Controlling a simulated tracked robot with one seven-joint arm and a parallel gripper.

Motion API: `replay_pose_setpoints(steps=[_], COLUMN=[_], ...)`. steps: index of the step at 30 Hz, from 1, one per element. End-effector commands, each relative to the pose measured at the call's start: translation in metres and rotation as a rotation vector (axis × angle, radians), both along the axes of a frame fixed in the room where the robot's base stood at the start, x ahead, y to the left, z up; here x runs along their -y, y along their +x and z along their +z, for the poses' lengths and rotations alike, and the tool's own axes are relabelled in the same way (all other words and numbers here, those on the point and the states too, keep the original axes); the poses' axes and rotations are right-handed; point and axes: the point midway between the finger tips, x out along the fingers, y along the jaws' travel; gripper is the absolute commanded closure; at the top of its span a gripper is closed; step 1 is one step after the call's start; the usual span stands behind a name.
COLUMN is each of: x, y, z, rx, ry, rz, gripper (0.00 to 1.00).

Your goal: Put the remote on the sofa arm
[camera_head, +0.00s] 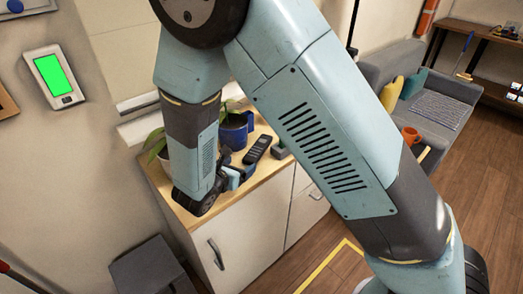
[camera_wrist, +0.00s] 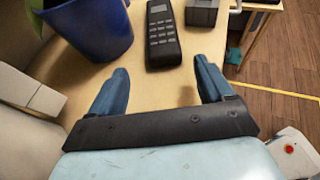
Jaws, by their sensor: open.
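The remote (camera_head: 257,149) is a dark handset with light buttons lying on the wooden top of a white cabinet (camera_head: 249,214). In the wrist view the remote (camera_wrist: 162,35) lies just beyond my fingertips, roughly centred between them. My gripper (camera_wrist: 161,80) is open and empty, with blue fingers spread apart, apart from the remote. In the head view my gripper (camera_head: 236,172) is low over the cabinet top, left of the remote and partly hidden by my arm. The grey sofa (camera_head: 452,90) stands at the upper right; my arm covers part of its near side.
A blue pot (camera_wrist: 88,35) stands left of the remote, and a small dark grey block (camera_wrist: 202,12) stands right of it. A plant (camera_head: 156,143) is at the cabinet's left end. An orange mug (camera_head: 411,135) stands near the sofa. Wooden floor lies between cabinet and sofa.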

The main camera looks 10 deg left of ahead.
Motion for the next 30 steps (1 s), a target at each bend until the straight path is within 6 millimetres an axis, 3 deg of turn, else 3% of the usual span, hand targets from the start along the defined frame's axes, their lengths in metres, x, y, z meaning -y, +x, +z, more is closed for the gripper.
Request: replay_pose_setpoints(steps=[15, 23, 30], x=[0.022, 0.022, 0.022], y=[0.045, 0.047, 0.047], z=[-0.014, -0.015, -0.015], rx=[0.0, 0.0, 0.0], ry=[0.0, 0.0, 0.0], rz=[-0.001, 0.001, 0.0], gripper=[0.19, 0.19, 0.39])
